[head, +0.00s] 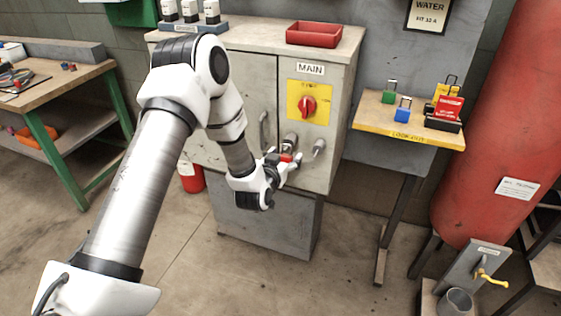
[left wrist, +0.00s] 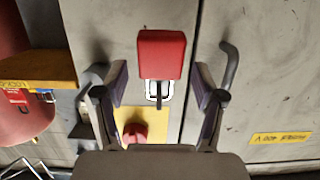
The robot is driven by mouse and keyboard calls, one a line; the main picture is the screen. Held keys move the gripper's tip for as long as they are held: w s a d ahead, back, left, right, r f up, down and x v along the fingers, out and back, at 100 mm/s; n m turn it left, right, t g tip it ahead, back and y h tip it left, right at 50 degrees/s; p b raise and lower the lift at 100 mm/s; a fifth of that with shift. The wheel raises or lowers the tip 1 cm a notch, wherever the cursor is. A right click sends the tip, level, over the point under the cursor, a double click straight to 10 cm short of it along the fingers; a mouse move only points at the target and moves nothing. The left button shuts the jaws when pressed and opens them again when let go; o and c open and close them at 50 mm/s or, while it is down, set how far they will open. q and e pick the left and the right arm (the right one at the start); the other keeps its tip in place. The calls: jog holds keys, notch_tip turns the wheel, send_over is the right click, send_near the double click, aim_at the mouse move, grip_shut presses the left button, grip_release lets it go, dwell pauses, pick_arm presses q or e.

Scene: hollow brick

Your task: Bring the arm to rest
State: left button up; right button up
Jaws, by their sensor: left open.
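My left arm reaches from the left to the front of the grey cabinet (head: 235,95). My left gripper (head: 284,160) is open in front of it, below the MAIN switch. In the left wrist view a red padlock (left wrist: 161,54) shows between the spread fingers (left wrist: 161,84), with a gap on each side. Its shackle is at a small light plate on the cabinet. In the head view only a bit of red shows between the fingers. The red switch knob (head: 308,106) sits on a yellow plate, which also shows in the left wrist view (left wrist: 135,131). My right gripper is out of view.
A lock-out shelf (head: 410,136) to the right holds green (head: 388,97), blue (head: 403,114) and yellow padlocks and a red tag. A red tray (head: 313,34) stands on the cabinet. A cabinet handle (left wrist: 229,65) is close beside the gripper. A red tank (head: 505,120) stands at right.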

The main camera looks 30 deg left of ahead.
pick_arm(q)
jog(key=v, duration=1.2)
jog(key=s+d+f+m+g+h+p, duration=0.3)
jog(key=s+d+f+g+p, duration=0.2)
jog(key=s+d+f+p, duration=0.25)
jog(key=s+d+f+g, duration=0.1)
jog(key=s+f+g, duration=0.2)
jog(key=s, duration=0.3)
jog(key=s+d+f+g+p, duration=0.1)
jog(key=s+f+g, duration=0.2)
jog(key=s, duration=0.3)
jog(key=s+d+f+g+h, duration=0.1)
jog(key=s+d+f+g, duration=0.1)
jog(key=s, duration=0.5)
jog(key=shift+f+n+g, duration=0.3)
jog(key=shift+f+g, duration=0.5)
jog(key=shift+g, duration=0.4)
jog(key=shift+p, duration=0.3)
